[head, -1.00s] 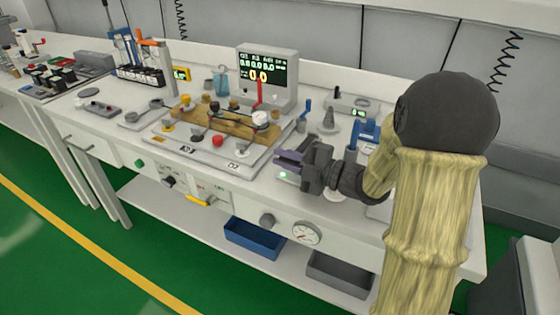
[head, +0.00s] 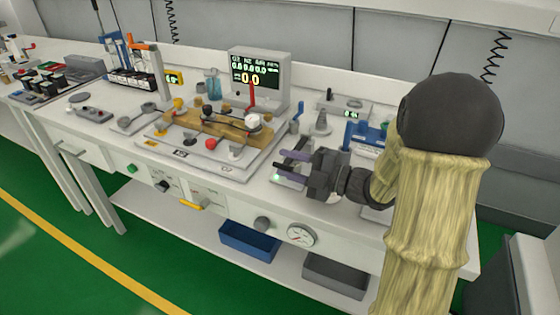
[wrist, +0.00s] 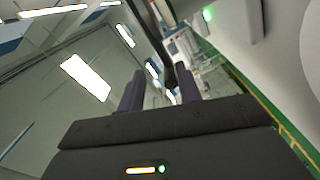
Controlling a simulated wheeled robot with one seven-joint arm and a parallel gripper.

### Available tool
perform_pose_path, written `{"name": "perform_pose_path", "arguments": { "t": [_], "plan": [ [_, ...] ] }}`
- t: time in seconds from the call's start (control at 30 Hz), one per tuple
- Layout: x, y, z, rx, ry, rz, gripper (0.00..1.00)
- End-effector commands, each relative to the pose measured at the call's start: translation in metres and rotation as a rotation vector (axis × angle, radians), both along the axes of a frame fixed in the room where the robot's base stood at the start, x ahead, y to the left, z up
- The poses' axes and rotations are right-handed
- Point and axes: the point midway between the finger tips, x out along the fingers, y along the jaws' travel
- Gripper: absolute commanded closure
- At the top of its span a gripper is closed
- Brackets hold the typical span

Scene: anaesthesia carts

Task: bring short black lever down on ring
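My gripper (head: 279,166) is in front of the monitor, at the right of the wooden board, with its purple-grey fingers apart. The wrist view also shows my gripper (wrist: 160,88), its two fingers standing apart. A dark bar (wrist: 158,38) runs from the top edge down towards the gap between them; I cannot tell whether it touches them or whether it is the short black lever. In the head view, small black-knobbed parts (head: 207,112) sit on the wooden board (head: 220,123), left of my gripper. I cannot make out which part is the ring.
A monitor (head: 259,75) stands behind the board. A grey cone (head: 321,122) and a small blue lever (head: 297,115) stand behind my gripper. Red knob (head: 210,143) and white dome (head: 252,121) are on the board's unit. Blue bin (head: 249,240) is on the lower shelf.

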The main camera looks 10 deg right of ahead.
Motion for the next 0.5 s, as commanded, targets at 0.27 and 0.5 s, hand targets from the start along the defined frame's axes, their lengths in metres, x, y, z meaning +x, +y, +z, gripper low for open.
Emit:
{"name": "perform_pose_path", "arguments": {
  "t": [0.27, 0.5],
  "plan": [
    [-0.021, -0.035, 0.000, -0.001, -0.001, -0.003, 0.66],
    [-0.024, -0.038, 0.000, 0.000, 0.000, 0.000, 0.66]
  ]
}}
